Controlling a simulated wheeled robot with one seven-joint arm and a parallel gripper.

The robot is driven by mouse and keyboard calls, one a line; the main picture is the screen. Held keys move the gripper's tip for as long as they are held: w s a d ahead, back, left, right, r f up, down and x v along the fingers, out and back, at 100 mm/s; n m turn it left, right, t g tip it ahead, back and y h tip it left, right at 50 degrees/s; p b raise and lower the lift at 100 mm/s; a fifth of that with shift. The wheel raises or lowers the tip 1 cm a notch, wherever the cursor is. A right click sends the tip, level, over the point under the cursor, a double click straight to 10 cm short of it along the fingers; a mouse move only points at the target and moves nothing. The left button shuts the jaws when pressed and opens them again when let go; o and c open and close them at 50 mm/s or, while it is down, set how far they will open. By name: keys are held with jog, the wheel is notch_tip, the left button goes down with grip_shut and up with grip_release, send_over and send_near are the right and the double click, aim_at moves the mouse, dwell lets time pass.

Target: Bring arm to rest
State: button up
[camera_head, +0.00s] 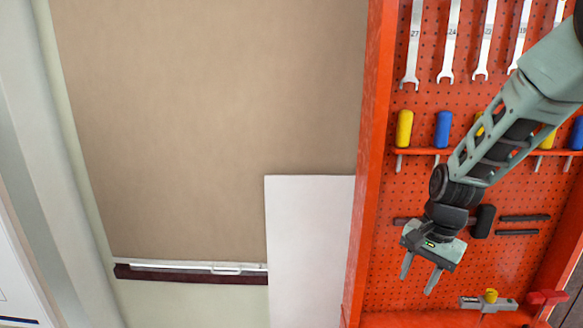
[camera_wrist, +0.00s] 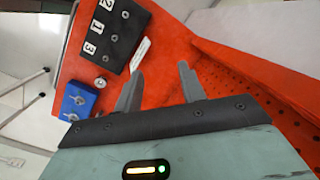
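My arm reaches in from the upper right of the head view, in front of the orange pegboard (camera_head: 400,225). My gripper (camera_head: 418,283) points downward near the lower left part of the board. Its two fingers are spread apart with nothing between them. In the wrist view my gripper (camera_wrist: 160,85) also shows open and empty, with an orange surface (camera_wrist: 165,55) beyond the fingers. My arm covers part of the tools behind it.
Wrenches (camera_head: 449,45), screwdrivers (camera_head: 443,130) and a hammer (camera_head: 482,220) hang on the board. A white panel (camera_head: 312,245) stands left of it. The wrist view shows a black block (camera_wrist: 115,35) with number labels and a blue block (camera_wrist: 78,100) on the orange surface.

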jog(key=s+a+r+n+b, duration=0.1)
jog(key=s+a+n+b, duration=0.2)
jog(key=s+a+n, duration=0.55)
jog(key=s+a+n+b, duration=0.1)
jog(key=s+a+n, duration=0.1)
jog(key=s, duration=0.3)
jog(key=s+a+n+b, duration=0.1)
jog(key=s+a+n, duration=0.1)
jog(key=s, duration=0.4)
jog(key=s+a+n+h+b, duration=0.1)
jog(key=s+n, duration=0.3)
jog(key=s, duration=0.1)
jog(key=shift+s+a+f+n, duration=0.2)
jog(key=shift+s+a+n, duration=0.1)
jog(key=shift+a+n, duration=0.1)
dwell(0.3)
